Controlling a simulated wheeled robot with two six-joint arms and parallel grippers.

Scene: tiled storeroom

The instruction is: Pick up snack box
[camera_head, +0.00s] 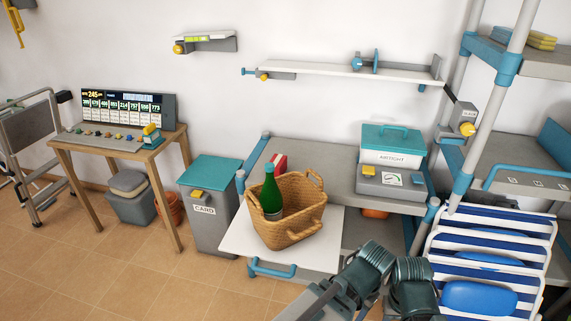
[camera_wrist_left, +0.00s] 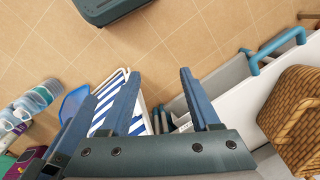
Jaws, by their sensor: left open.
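In the head view, a small red box (camera_head: 280,162) stands at the back rim of the wicker basket (camera_head: 290,240), behind a green bottle (camera_head: 271,190). Most of it is hidden, and I cannot tell whether it is in the basket or behind it, or whether it is the snack box. In the left wrist view, my left gripper (camera_wrist_left: 158,73) is open with nothing between its fingers. The basket (camera_wrist_left: 296,118) is to its right, apart from it. A purple box (camera_wrist_left: 26,162) shows at the lower left, cut by the frame; its label is unreadable.
The basket stands on a white pull-out board (camera_head: 310,268) with a blue handle (camera_head: 272,270). A grey bin (camera_head: 208,205) stands to its left. A blue-striped chair (camera_head: 490,250) is at the right. A toolbox (camera_head: 392,180) sits on the bench. Tiled floor is clear at the lower left.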

